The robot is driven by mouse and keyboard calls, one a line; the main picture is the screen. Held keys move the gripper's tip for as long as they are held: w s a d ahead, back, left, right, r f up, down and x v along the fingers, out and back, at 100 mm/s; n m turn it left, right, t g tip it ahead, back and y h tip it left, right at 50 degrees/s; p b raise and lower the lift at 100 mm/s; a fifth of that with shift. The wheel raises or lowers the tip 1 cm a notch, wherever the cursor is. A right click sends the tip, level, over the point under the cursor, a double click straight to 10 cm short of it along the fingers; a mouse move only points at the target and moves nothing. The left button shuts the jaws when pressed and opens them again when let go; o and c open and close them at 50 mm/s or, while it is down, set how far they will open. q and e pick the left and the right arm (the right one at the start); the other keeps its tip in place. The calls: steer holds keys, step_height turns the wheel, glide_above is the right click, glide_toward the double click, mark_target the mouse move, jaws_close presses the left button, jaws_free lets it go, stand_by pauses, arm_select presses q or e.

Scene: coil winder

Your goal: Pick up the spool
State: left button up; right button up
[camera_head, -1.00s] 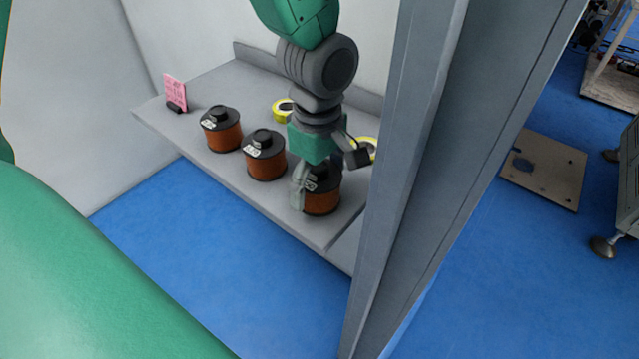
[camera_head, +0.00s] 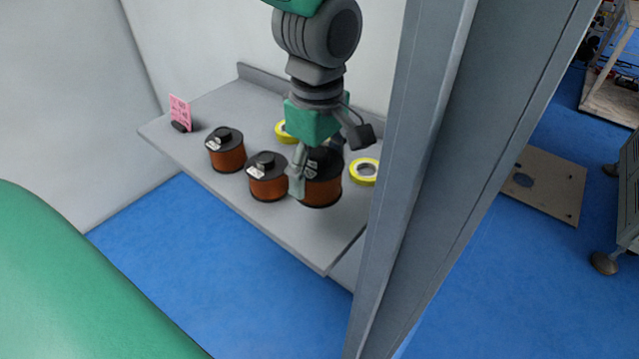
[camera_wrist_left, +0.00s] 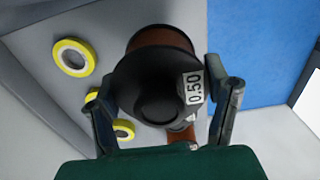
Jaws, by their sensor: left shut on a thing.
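A spool of copper-coloured wire with black flanges (camera_head: 322,190) is between the fingers of my left gripper (camera_head: 316,172), near the right end of the grey shelf. In the left wrist view, the gripper's two fingers (camera_wrist_left: 165,108) close on opposite sides of the spool's black top (camera_wrist_left: 150,85), which has a white label reading 0.50. The spool appears upright and raised off the shelf. Two similar spools stand on the shelf to its left, one near (camera_head: 268,188) and one farther left (camera_head: 228,158). My right gripper is not in view.
The grey shelf (camera_head: 300,240) holds yellow tape rolls, one right of the held spool (camera_head: 364,172) and one behind (camera_head: 286,132). A pink sign (camera_head: 181,112) stands at the left end. A tall grey post (camera_head: 408,180) rises close on the right.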

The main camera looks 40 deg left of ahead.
mark_target(319, 151)
arm_select(q)
step_height(319, 151, up, 5)
steer(key=shift+w+f+p, duration=0.1)
steer(key=shift+f+p, duration=0.05)
steer(key=shift+p, duration=0.3)
steer(key=w+a, duration=0.1)
steer(key=a, duration=1.8)
steer(key=shift+w+a+f, duration=0.2)
steer(key=shift+a+f, duration=0.05)
steer(key=shift+s+f, duration=0.1)
